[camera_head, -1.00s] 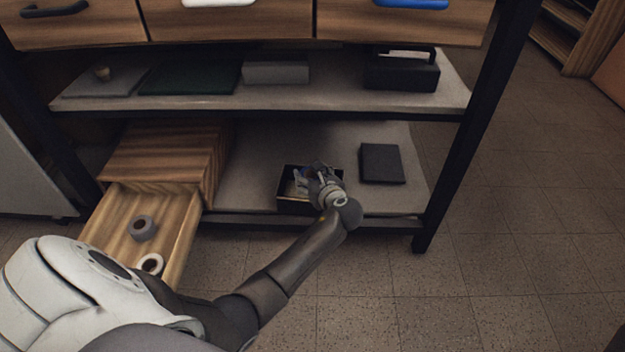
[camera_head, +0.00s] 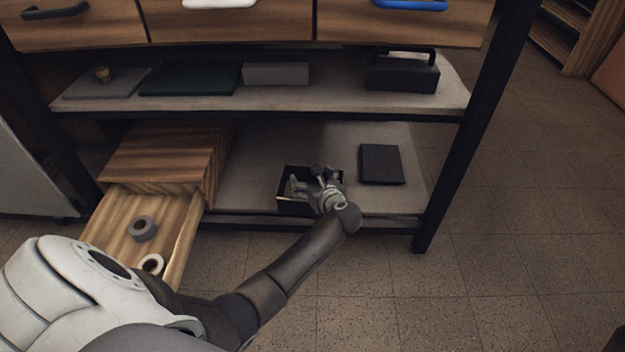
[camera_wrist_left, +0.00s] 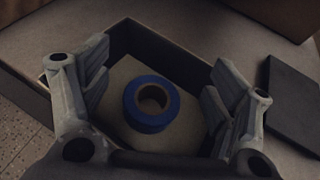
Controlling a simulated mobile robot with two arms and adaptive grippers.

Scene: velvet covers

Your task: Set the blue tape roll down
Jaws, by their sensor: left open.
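The blue tape roll (camera_wrist_left: 151,104) lies flat in an open black box (camera_wrist_left: 124,38) with a pale floor, seen in the left wrist view. The box also shows in the head view (camera_head: 283,190), on the bottom shelf. My left gripper (camera_head: 312,178) is over the box in the head view and hides the roll there. In the left wrist view its two fingers (camera_wrist_left: 153,95) are spread wide, one on each side of the roll and apart from it. My right gripper is not in view.
A dark flat lid-like slab (camera_head: 381,164) lies right of the box. At left, an open wooden drawer (camera_head: 112,232) holds a grey roll (camera_head: 143,228) and a white roll (camera_head: 151,264). The upper shelf (camera_head: 310,101) is above the box.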

